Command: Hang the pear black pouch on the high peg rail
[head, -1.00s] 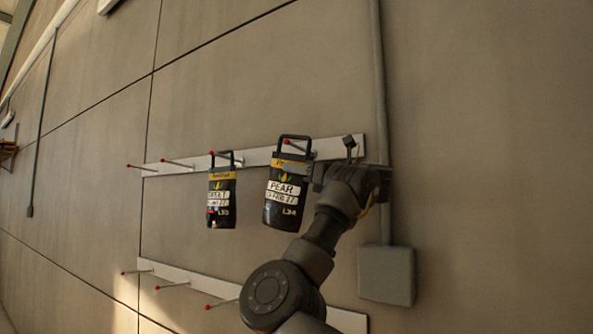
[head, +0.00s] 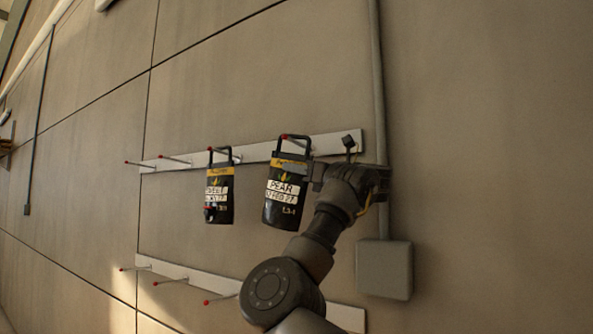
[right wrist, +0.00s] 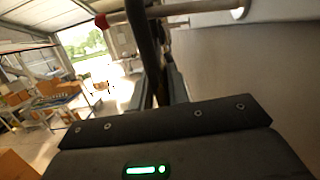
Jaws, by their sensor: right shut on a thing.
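The pear black pouch (head: 283,205) has a yellow band, a white PEAR label and a black loop handle. My right gripper (head: 308,172) is shut on the pouch's upper part at its right side. The loop is at the rightmost peg (head: 286,137) of the high peg rail (head: 258,152), and the red tip shows inside the loop's top in the head view. In the right wrist view the dark handle (right wrist: 142,45) rises beside the red-tipped peg (right wrist: 102,20); I cannot tell whether the loop bears on the peg. My left gripper is out of view.
A second black pouch (head: 219,195) hangs on the high rail just left. Two pegs farther left on this rail are bare. A low peg rail (head: 190,273) runs below. A grey wall box (head: 384,269) and conduit (head: 379,110) are at right.

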